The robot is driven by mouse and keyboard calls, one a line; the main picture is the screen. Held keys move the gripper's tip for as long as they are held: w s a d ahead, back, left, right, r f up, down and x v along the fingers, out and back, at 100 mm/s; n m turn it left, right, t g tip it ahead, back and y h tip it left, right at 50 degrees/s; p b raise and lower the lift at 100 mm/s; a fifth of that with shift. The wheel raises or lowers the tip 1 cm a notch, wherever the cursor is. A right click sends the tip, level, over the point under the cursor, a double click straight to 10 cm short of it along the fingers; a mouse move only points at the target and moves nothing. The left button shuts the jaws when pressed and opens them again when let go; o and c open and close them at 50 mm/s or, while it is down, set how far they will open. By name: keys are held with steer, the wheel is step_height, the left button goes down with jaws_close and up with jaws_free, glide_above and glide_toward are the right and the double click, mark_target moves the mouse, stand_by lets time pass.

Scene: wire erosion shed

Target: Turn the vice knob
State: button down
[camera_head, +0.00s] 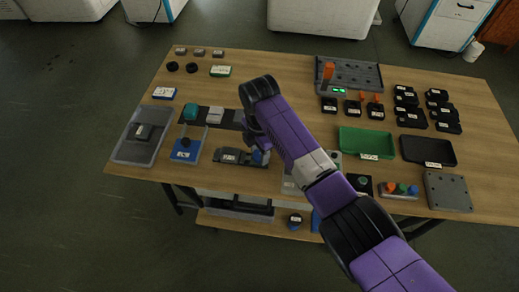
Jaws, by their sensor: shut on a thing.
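The vice appears to be the low dark grey block with a white label (231,156) near the front edge of the table, left of my arm. A small blue part, which looks like the vice knob (258,157), shows at its right end. My gripper (259,151) points down at that end, shut on the knob. My wrist and forearm cover much of the fingers, so the exact contact and the knob's angle are hidden.
A blue-fronted bin (184,154), grey tray (123,149) and teal part (191,112) lie left. Right of my arm are a green tray (365,142), black tray (450,151), grey plate (447,192) and several black blocks.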

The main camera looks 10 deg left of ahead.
steer(key=m+p, duration=0.1)
steer(key=m, duration=0.5)
steer(key=shift+p, duration=0.35)
steer(key=m+p, duration=0.1)
steer(key=m, duration=0.5)
steer(key=shift+m, duration=0.4)
steer(key=m+p, duration=0.1)
steer(key=m, duration=1.1)
steer(key=shift+m+p, duration=0.3)
steer(key=shift+m, duration=0.1)
steer(key=c, duration=0.9)
jaws_free()
steer(key=shift+o, duration=0.2)
steer(key=shift+r, duration=3.9)
